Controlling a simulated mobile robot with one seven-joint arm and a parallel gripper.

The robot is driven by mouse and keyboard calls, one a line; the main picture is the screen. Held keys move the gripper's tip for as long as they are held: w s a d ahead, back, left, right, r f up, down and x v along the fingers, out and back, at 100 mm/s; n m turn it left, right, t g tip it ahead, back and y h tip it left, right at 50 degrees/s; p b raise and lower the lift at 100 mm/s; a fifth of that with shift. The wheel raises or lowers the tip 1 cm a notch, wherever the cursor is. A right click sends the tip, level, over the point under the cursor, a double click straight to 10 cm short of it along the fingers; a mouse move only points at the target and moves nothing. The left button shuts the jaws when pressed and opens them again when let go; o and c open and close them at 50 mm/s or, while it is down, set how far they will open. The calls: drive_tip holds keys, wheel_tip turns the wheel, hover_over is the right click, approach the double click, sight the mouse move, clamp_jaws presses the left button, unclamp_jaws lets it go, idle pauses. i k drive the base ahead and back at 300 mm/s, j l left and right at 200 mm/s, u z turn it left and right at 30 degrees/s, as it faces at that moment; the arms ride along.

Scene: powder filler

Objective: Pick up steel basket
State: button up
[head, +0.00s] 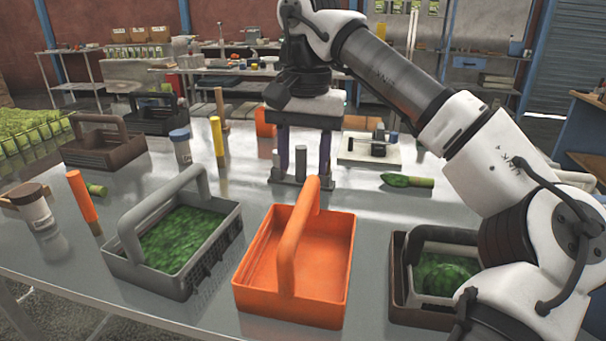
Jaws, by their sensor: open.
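A grey basket (226,232) with an arched handle and green leafy contents stands on the table at left of centre. A second, smaller grey basket (415,297) with green contents sits inside a brown tray at the right, partly hidden by my arm. I cannot tell for sure which one is steel. My gripper (303,172) points down with its two fingers apart, to the right of and behind the left grey basket. It appears empty, and a small grey cylinder shows between its fingers. Its exact height over the table is hard to tell.
An orange basket (345,268) with a tall handle stands between the two grey ones. Brown (128,153) and black (152,124) caddies are at the back left. Orange (83,200) and yellow (217,136) cylinders stand upright. A green-tipped cylinder (408,181) lies right of my gripper.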

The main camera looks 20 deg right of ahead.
sight(437, 260)
drive_tip(key=z, duration=1.35)
